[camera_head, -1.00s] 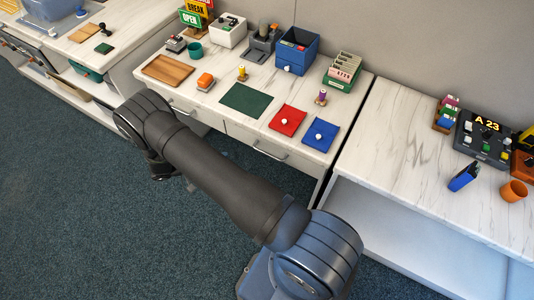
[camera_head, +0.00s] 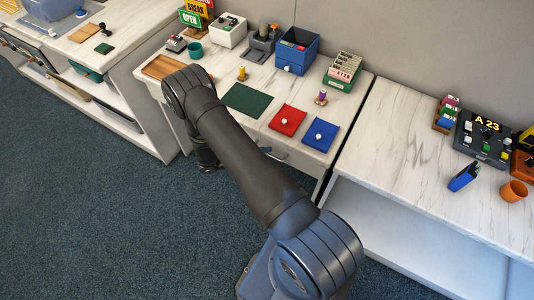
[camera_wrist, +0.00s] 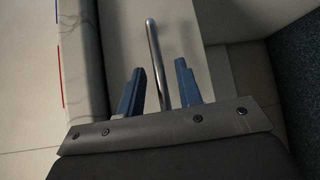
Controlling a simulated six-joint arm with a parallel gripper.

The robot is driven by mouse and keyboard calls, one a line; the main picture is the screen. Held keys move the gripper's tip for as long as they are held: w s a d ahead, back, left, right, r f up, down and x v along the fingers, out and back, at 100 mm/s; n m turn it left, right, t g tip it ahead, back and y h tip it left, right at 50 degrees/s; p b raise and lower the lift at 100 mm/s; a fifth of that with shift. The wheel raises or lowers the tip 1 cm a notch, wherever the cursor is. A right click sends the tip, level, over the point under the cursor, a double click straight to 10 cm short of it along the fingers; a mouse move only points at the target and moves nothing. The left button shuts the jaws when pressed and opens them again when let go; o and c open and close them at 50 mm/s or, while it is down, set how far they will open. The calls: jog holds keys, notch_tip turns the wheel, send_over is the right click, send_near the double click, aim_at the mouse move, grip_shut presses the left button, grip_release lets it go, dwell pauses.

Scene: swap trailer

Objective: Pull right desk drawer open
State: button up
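The right desk drawer (camera_head: 303,166) is in the front of the middle desk and looks closed. Its metal bar handle (camera_wrist: 154,50) runs between my two blue fingers in the wrist view. My gripper (camera_wrist: 160,87) is open around the handle, with a gap visible on both sides of the bar. In the head view my arm crosses in front of the desk and hides most of the gripper, the left drawer and part of the right drawer front.
The desk top (camera_head: 287,87) holds a green mat (camera_head: 247,100), a red pad (camera_head: 288,120), a blue pad (camera_head: 320,135) and a blue box (camera_head: 297,50). Another white desk (camera_head: 395,140) stands close on the right. The carpet (camera_head: 120,230) in front is clear.

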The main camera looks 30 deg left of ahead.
jog(key=shift+w+d+f, duration=0.1)
jog(key=shift+w+d, duration=0.35)
jog(key=shift+d, duration=0.05)
grip_shut()
jog(key=s, duration=2.6)
jog(key=shift+s, duration=0.3)
grip_release()
